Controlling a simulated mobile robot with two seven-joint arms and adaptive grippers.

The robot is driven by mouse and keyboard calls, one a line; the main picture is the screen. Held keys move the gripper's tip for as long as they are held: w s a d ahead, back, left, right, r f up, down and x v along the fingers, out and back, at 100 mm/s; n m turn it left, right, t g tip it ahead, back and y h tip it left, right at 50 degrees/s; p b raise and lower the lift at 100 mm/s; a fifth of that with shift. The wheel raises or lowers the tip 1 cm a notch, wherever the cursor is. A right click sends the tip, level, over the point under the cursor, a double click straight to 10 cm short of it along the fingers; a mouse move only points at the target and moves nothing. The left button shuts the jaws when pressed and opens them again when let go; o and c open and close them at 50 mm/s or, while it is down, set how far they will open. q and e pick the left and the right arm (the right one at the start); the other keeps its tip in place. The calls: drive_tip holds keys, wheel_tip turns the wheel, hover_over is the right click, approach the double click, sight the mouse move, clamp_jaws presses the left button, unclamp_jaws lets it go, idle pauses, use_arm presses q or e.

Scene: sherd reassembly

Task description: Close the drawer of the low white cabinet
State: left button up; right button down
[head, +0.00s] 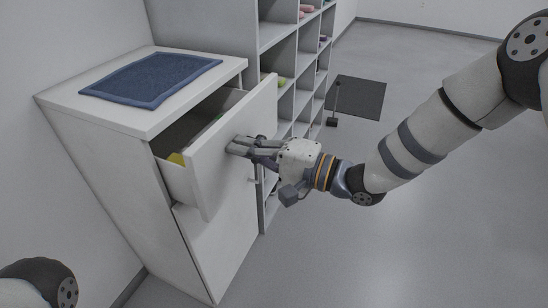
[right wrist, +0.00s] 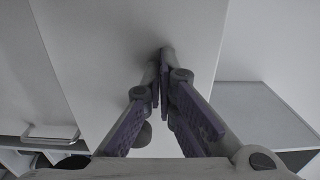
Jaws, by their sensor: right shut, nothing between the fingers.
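The low white cabinet (head: 105,118) stands at the left in the head view. Its top drawer (head: 213,172) is pulled part way out, with a gap between its front panel and the cabinet body. My right gripper (head: 236,147) is shut and empty, with its fingertips at the outer face of the drawer front. In the right wrist view the closed fingertips (right wrist: 163,72) point at a white panel (right wrist: 110,40), which looks like the drawer front. They look close to it or touching; I cannot tell which. My left gripper is not in view.
A blue mat (head: 150,78) lies on the cabinet top. An open shelf unit (head: 275,35) stands beside the cabinet. A dark mat (head: 362,95) lies on the floor behind. The grey floor at the right is clear.

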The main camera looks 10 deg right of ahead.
drive_tip(key=b+x, duration=0.1)
drive_tip(key=x, duration=0.6)
drive_tip(key=shift+f+b, duration=0.15)
drive_tip(key=shift+b, duration=0.25)
drive_tip(key=shift+w+a, duration=0.35)
drive_tip(key=shift+a, duration=0.15)
drive_tip(key=shift+r, duration=0.3)
